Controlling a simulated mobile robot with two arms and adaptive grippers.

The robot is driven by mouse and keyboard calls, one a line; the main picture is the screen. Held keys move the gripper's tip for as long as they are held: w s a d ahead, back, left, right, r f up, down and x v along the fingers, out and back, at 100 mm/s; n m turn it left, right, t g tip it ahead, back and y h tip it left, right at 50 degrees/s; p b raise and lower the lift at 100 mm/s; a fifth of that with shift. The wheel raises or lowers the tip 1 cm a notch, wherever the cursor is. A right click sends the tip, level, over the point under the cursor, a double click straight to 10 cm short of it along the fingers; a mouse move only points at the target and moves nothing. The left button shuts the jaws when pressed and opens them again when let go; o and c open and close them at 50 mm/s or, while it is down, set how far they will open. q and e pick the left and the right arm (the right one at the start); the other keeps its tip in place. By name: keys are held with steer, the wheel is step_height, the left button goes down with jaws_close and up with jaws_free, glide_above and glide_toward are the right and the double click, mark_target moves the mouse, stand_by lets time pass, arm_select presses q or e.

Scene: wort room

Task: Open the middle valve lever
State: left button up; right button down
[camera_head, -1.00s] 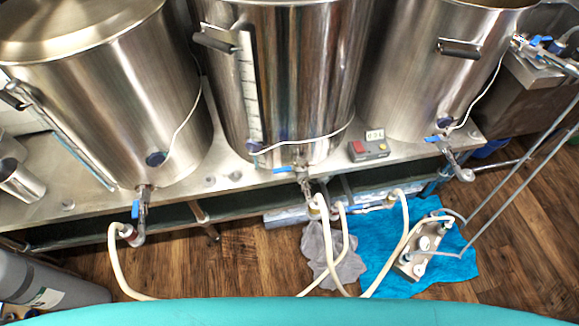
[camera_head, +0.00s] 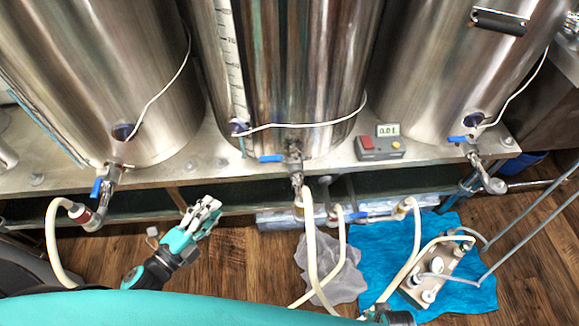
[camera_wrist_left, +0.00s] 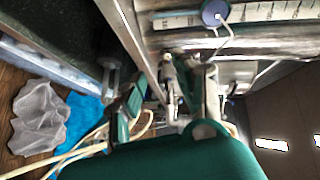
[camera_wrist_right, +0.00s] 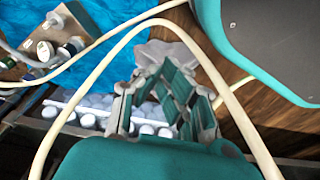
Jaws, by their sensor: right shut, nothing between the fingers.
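The middle valve lever (camera_head: 271,158) is a small blue handle on the outlet valve (camera_head: 295,170) at the foot of the middle steel tank (camera_head: 300,80). It points left, crosswise to the downward outlet. My left gripper (camera_head: 207,212) is below and left of this lever, apart from it, in front of the bench edge. In the left wrist view its fingers (camera_wrist_left: 170,88) stand apart with nothing held; the lever is hard to make out there. My right gripper (camera_wrist_right: 165,82) shows in the right wrist view, shut and empty, with a pale hose (camera_wrist_right: 100,70) passing close by.
The left tank's blue lever (camera_head: 97,188) hangs down; the right tank's blue lever (camera_head: 458,139) points left. A controller box (camera_head: 380,148) sits on the bench. Pale hoses (camera_head: 312,250) run down past a grey cloth (camera_head: 338,275). A pump (camera_head: 428,275) stands on a blue cloth (camera_head: 385,235).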

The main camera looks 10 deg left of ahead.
mark_target(269, 158)
arm_select(q)
steer(key=d+r+m+h, duration=0.2)
steer(key=d+r+m, duration=0.1)
steer(key=r, duration=0.1)
steer(key=x, duration=1.7)
steer(key=shift+w+r, duration=0.15)
steer(key=shift+w, duration=0.05)
steer(key=shift+c, duration=0.4)
jaws_close()
